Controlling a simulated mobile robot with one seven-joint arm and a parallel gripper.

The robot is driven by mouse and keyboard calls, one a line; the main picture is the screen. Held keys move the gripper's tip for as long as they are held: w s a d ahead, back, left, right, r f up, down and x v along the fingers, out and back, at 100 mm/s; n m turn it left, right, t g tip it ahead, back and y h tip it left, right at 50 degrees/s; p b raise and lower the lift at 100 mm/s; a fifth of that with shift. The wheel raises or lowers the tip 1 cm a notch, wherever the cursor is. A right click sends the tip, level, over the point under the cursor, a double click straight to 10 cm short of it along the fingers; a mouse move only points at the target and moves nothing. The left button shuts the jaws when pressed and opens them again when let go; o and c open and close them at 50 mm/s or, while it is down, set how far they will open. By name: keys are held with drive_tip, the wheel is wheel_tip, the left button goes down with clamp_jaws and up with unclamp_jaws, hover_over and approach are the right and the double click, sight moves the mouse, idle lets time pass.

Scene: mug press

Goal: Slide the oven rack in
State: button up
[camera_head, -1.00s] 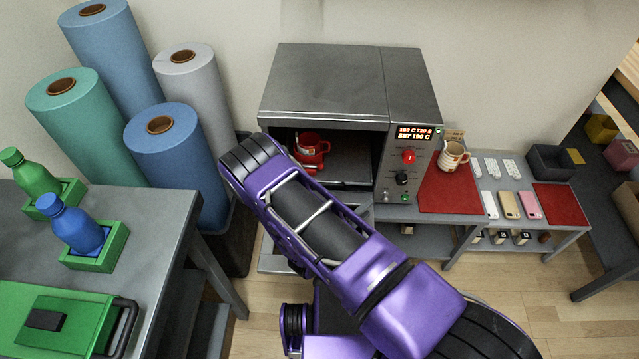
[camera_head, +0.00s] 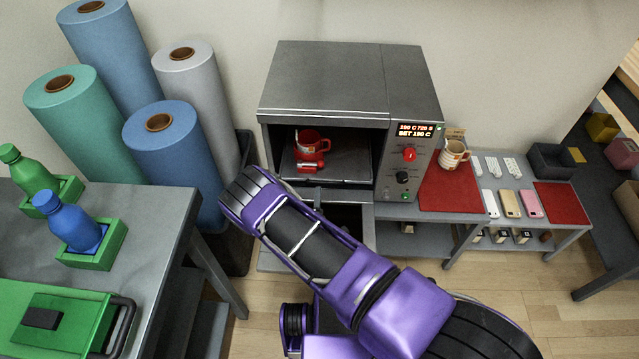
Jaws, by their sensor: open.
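The oven (camera_head: 325,78) is a grey box against the wall with its front open. Inside, a flat grey oven rack (camera_head: 350,168) lies near the bottom of the opening. A red mug (camera_head: 308,141) stands at the left of the rack, with a small red part (camera_head: 309,167) in front of it at the rack's front edge. How far the rack sticks out is hard to tell. My purple arm crosses the lower middle, its bend in front of and below the oven. My gripper does not show; its fingers are hidden or out of frame.
The control panel (camera_head: 407,165) has a lit display and a red knob. A cream mug (camera_head: 453,154) stands on a red mat (camera_head: 447,192) to the right. Fabric rolls (camera_head: 168,160) stand left of the oven. A left table (camera_head: 150,215) holds bottles and a green case.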

sight(319, 183)
drive_tip(key=b+x, duration=0.1)
drive_tip(key=x, duration=0.7)
drive_tip(key=shift+w, duration=0.15)
clamp_jaws()
idle(1.1)
